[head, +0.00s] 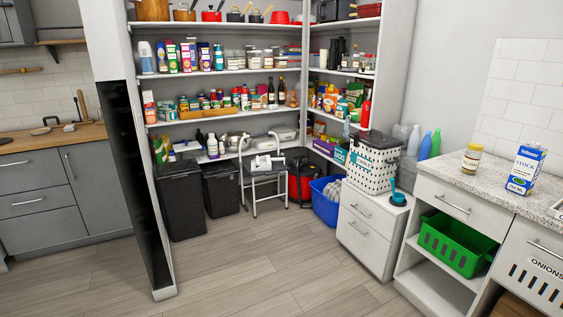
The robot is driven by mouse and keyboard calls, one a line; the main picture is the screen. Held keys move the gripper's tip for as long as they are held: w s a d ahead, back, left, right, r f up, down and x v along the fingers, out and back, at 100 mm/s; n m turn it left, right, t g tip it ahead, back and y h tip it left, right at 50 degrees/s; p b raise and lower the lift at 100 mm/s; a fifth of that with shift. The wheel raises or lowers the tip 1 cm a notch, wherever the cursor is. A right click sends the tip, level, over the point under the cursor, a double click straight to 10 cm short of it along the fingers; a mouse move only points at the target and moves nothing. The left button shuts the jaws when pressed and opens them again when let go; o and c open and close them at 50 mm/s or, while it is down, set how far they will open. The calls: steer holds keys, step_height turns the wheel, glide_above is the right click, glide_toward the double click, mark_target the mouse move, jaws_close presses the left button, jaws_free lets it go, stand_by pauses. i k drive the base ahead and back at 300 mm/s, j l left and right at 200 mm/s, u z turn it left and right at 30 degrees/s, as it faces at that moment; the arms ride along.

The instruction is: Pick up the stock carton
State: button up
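A white and blue carton (525,169), which looks like the stock carton, stands upright on the speckled stone counter (455,172) at the right. Its label has blue print too small to read surely. A jar (472,159) with a yellowish lid stands to its left, apart from it. My gripper is not in view.
Below the counter are a drawer (460,205), a green basket (455,246) on a shelf and an "ONIONS" front (545,265). A low white cabinet (364,238) holds a dotted bin (371,163). Wooden floor (240,275) is clear in front.

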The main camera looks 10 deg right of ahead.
mark_target(529, 161)
steer(key=i+z, duration=0.4)
steer(key=i+j+z, duration=0.2)
steer(key=i+z, duration=0.2)
steer(key=i+j+z, duration=0.25)
steer(key=z, duration=0.15)
